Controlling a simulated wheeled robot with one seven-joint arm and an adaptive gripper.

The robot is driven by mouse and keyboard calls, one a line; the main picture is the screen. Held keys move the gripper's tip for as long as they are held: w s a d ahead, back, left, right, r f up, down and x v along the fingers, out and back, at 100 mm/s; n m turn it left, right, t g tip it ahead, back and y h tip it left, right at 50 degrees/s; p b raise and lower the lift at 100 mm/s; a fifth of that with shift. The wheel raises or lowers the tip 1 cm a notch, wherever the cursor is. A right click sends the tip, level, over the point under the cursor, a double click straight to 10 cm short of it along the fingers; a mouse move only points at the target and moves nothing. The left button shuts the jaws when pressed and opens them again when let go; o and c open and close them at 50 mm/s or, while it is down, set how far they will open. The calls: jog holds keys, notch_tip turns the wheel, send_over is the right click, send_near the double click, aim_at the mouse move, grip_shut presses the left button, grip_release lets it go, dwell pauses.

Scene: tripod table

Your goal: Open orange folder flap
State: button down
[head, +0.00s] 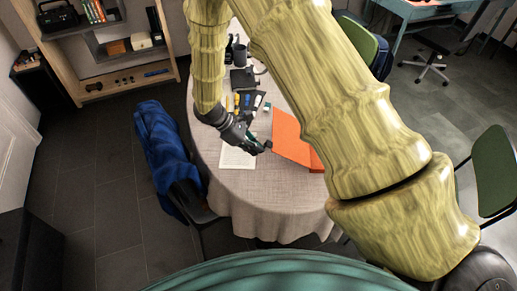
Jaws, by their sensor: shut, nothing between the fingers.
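The orange folder (291,138) lies on the round table (228,190), right of the middle of the picture. Its upper face looks slightly raised above a darker orange part at the lower right. My arm hides its right side. My gripper (263,149) is shut and empty, just left of the folder's left edge. I cannot tell whether the fingertips touch the folder.
A white paper sheet (238,155) lies left of my gripper. Pens, markers and small items (248,101) lie behind it, with a dark mug (240,54) farther back. A blue garment (166,150) hangs on a chair at the left.

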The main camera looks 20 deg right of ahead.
jog(key=shift+r, duration=0.25)
dwell(0.3)
jog(key=p+v, duration=0.7)
jog(key=v, duration=0.4)
dwell(0.4)
